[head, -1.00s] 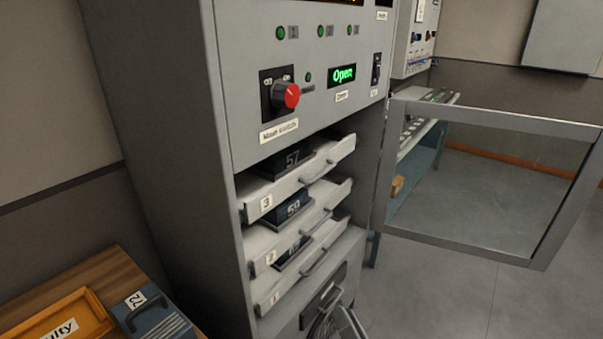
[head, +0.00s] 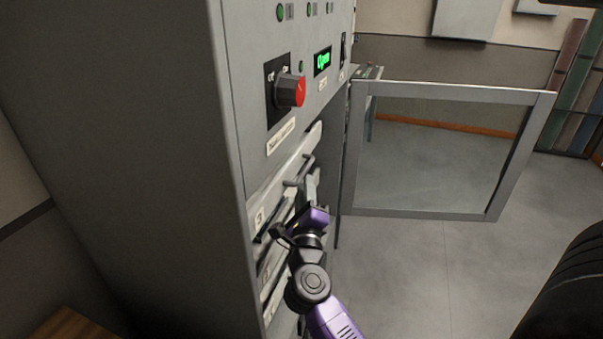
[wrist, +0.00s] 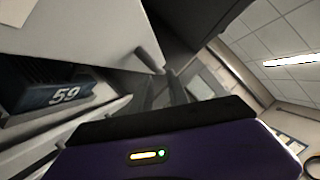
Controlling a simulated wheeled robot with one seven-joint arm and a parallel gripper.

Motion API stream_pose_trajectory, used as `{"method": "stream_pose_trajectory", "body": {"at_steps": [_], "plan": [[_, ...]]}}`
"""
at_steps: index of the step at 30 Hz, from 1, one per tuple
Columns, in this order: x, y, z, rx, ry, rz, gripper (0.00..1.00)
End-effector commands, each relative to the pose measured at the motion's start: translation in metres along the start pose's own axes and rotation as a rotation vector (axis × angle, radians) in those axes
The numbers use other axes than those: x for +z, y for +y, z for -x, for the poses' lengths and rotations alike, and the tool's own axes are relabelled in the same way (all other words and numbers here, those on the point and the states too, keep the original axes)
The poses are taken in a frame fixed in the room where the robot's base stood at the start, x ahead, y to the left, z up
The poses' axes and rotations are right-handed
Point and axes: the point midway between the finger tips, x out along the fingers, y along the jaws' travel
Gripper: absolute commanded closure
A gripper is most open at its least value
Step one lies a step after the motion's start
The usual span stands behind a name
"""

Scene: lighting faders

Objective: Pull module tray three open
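Module tray three (head: 285,180) is the top tray in the grey cabinet, with a "3" label at its left end and a bar handle (head: 302,168) on its front. I see its front at a steep angle, so how far it stands out is hard to tell. My gripper (head: 311,190), at the end of my purple arm, is close in front of the tray fronts, just below the handle. It overlaps the handle area in the picture; contact cannot be told. The wrist view shows module 59 (wrist: 60,93) at the left, below a pale tray panel. The fingertips' gap is unclear.
Lower trays (head: 271,264) sit under tray three, partly behind my arm. A framed glass door (head: 430,150) stands swung out to the right. Floor beyond is clear.

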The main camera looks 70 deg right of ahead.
Motion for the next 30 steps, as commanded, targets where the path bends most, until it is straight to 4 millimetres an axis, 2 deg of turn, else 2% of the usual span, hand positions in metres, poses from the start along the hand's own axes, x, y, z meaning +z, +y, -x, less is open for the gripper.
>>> {"method": "stream_pose_trajectory", "body": {"at_steps": [3, 10, 20, 24, 30], "plan": [[0.001, -0.002, -0.02, -0.003, 0.0, 0.001, 0.79], [0.001, -0.001, -0.044, -0.001, -0.001, 0.002, 0.79], [0.001, 0.0, -0.048, 0.0, -0.002, 0.003, 0.79], [0.001, 0.0, -0.048, 0.0, -0.002, 0.003, 1.0], [0.001, 0.0, -0.048, 0.0, -0.002, 0.003, 1.0]]}}
